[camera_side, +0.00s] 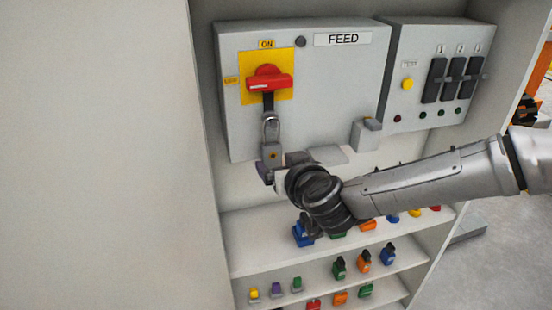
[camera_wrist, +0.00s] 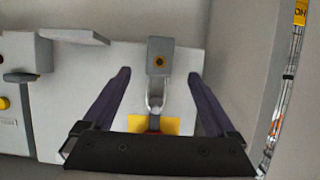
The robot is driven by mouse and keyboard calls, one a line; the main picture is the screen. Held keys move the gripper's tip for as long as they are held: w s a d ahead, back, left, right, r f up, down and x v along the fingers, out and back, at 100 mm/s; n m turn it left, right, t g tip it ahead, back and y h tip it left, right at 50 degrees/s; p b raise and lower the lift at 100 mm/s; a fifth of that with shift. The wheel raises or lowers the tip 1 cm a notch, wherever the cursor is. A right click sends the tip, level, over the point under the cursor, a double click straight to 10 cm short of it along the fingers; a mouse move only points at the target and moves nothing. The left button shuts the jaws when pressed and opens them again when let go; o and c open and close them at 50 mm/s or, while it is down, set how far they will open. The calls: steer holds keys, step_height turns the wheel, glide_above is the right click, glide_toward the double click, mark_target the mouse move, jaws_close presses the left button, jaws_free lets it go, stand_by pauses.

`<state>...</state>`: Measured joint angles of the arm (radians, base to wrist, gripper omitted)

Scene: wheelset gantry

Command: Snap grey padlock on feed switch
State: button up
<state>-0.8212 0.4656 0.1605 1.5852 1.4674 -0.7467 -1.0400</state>
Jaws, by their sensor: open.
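The grey padlock (camera_side: 272,153) hangs below the feed switch, with its shackle up at the dark tab under the red handle (camera_side: 262,84). Whether the shackle is fully closed cannot be told. In the wrist view, the padlock (camera_wrist: 161,66) shows its yellow-ringed keyhole, and its shackle runs toward the yellow plate (camera_wrist: 172,126). My gripper (camera_side: 268,172) is just below the padlock in the side view. In the wrist view my gripper (camera_wrist: 160,75) is open, with one dark finger on each side and visible gaps to the padlock. The switch is mostly hidden there.
The feed box (camera_side: 340,85) has a small grey block (camera_side: 366,134) at its lower right. A second panel (camera_side: 440,70) with black switches stands to the right. Shelves below hold several coloured padlocks (camera_side: 340,266). A cabinet wall (camera_side: 205,130) rises at left.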

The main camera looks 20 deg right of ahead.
steer(key=v, duration=0.6)
steer(key=shift+s, duration=0.15)
steer(key=shift+r, duration=0.1)
